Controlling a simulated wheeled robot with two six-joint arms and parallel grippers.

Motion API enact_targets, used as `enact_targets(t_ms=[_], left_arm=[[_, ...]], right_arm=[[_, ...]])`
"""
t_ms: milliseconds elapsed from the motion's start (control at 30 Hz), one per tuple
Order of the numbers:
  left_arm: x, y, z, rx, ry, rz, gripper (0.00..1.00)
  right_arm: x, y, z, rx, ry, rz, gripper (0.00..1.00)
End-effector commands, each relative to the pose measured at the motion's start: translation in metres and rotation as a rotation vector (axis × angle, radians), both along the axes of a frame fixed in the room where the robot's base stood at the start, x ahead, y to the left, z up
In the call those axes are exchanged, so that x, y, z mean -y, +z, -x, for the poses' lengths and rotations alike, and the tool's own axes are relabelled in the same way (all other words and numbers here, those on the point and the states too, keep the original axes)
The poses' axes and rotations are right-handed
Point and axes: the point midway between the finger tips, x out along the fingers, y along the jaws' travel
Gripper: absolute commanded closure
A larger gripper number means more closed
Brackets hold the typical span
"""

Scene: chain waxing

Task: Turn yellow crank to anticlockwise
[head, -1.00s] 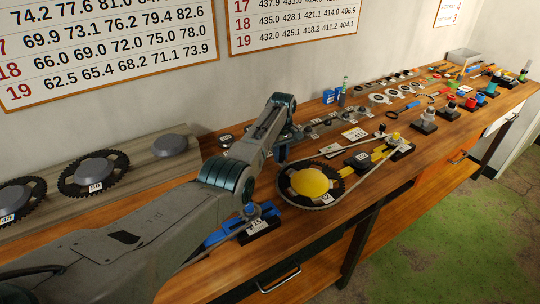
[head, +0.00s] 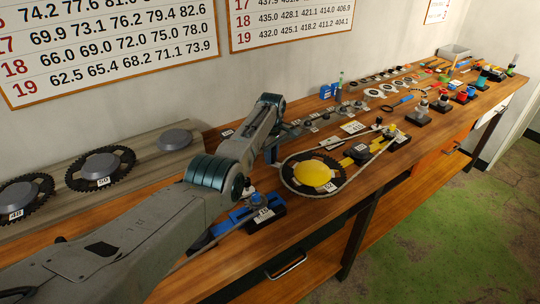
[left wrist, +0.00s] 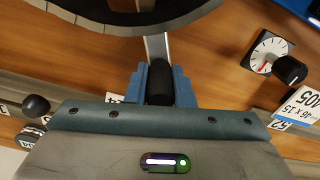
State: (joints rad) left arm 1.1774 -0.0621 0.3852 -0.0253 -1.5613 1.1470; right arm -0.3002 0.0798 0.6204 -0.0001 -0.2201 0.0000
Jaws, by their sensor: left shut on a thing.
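The yellow disc (head: 313,173) sits in the middle of a black chainring (head: 289,183) on the bench in the head view, with a chain around it. In the left wrist view the chainring's dark rim (left wrist: 130,22) shows at the top. A grey metal bar (left wrist: 156,47) runs from it to a black handle (left wrist: 159,86). My left gripper (left wrist: 159,80) is shut on this handle with its blue fingers on both sides. In the head view the left gripper (head: 271,150) is beyond the disc, towards the wall. My arm hides part of it.
A blue stand (head: 240,217) is close below my left arm. A wooden board (head: 140,160) with chainrings lies at the left. In the left wrist view a dial gauge (left wrist: 266,52) is at the right. Small parts and tools crowd the bench's far end.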

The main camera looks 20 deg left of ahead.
Motion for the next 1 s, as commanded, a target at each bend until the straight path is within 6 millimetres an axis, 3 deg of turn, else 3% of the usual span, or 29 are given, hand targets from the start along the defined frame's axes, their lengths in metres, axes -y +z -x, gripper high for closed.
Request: enact_targets(t_ms=[667,700,800,1000], left_arm=[[0.0025,0.0003,0.0008,-0.003,-0.005,0.002,1.0],[0.0026,0.0003,0.0009,-0.004,-0.005,0.003,0.76],[0.0026,0.0001,0.0009,-0.003,-0.005,0.002,0.57],[0.0022,-0.0002,0.0007,-0.003,-0.004,0.002,0.57]], right_arm=[[0.0001,0.0009,0.0003,0.0,0.0,0.0,0.56],[0.0001,0.0009,0.0003,0.0,0.0,0.0,0.56],[0.0,0.0008,0.0003,0.0,0.0,0.0,0.56],[0.0001,0.0007,0.0004,0.0,0.0,0.0,0.56]])
